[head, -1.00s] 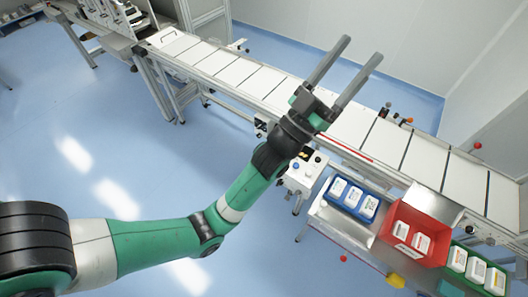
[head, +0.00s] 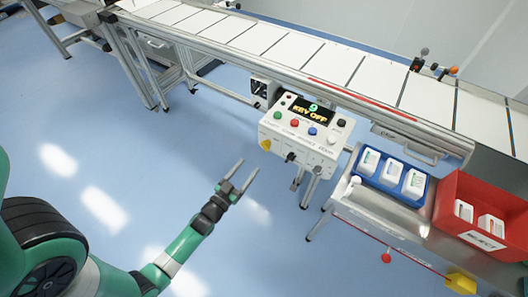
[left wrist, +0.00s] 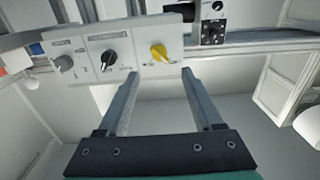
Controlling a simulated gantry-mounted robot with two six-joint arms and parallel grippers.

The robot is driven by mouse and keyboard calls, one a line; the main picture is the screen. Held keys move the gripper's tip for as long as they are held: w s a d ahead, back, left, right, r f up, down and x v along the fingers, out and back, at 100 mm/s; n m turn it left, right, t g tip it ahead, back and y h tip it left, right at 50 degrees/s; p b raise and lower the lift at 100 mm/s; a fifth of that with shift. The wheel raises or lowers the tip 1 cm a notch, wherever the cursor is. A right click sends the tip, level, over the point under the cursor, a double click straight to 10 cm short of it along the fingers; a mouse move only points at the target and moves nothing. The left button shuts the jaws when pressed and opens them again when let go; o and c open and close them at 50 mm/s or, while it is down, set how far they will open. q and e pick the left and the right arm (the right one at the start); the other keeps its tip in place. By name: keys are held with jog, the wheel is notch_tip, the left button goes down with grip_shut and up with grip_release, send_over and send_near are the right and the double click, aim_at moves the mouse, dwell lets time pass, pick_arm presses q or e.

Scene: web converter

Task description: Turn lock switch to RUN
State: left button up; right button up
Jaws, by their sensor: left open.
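A white control box (head: 300,132) stands under the conveyor in the head view, its display (head: 312,112) reading "KEY OFF". Its front face carries a yellow knob (head: 265,144) and a black switch (head: 291,157). In the left wrist view that face shows the yellow knob (left wrist: 158,52), the black switch (left wrist: 109,57) and a grey knob (left wrist: 64,63). The labels are too small to read, so I cannot tell which is the lock switch. My left gripper (head: 248,168) is open and empty, apart from the box, in front and to its left. My right gripper is not in view.
The conveyor (head: 272,41) runs behind the box. To the right, a metal bench (head: 348,206) holds a blue bin (head: 412,190) and a red bin (head: 451,184) with white packs. The blue floor before the box is clear.

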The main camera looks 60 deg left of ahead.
aim_at(264, 147)
pick_arm(q)
jog(key=b+x, duration=0.3)
jog(key=x, duration=0.8)
jog(key=shift+w, duration=0.25)
